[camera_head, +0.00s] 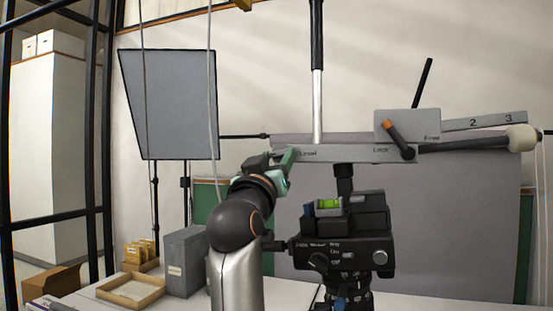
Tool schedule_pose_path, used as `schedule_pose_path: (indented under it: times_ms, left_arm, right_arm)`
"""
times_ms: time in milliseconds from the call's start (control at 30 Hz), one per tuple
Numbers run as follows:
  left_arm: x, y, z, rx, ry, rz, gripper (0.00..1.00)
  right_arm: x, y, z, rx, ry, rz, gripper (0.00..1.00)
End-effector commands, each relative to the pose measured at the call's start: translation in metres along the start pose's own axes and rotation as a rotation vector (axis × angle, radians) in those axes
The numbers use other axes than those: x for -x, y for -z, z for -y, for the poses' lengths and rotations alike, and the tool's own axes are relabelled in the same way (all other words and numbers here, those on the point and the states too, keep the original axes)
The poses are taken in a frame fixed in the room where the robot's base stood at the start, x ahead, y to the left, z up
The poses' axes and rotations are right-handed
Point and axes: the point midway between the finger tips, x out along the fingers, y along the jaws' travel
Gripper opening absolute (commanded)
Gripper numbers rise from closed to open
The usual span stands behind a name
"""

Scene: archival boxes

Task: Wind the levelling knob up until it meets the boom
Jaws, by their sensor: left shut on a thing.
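The boom (350,153) is a grey horizontal bar with printed labels at its left end and near its middle, carried on a black post above the tripod head. My left gripper (288,161), with green fingers, is at the boom's left end, by the left label. It is shut on the levelling knob, which the fingers and wrist hide. I cannot see whether the knob touches the boom. My right gripper is out of view.
An orange-tipped black lever (398,138) sits on the boom's right part. A numbered grey arm (484,121) and a black rod with a pale ball (522,138) reach right. A tripod head (342,255) stands below. A grey box (184,262) and wooden tray (131,290) lie left.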

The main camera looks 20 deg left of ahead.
Motion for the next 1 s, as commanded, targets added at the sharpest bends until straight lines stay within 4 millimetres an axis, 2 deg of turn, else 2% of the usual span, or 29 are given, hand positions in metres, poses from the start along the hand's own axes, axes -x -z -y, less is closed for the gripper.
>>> schedule_pose_path:
  times_ms: [333,1000]
  left_arm:
    - [0.000,0.000,0.001,-0.068,-0.027,0.001,0.00]
    - [-0.002,0.002,0.004,-0.459,-0.189,0.004,0.00]
  right_arm:
    - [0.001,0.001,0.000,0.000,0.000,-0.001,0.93]
    - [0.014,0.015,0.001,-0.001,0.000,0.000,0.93]
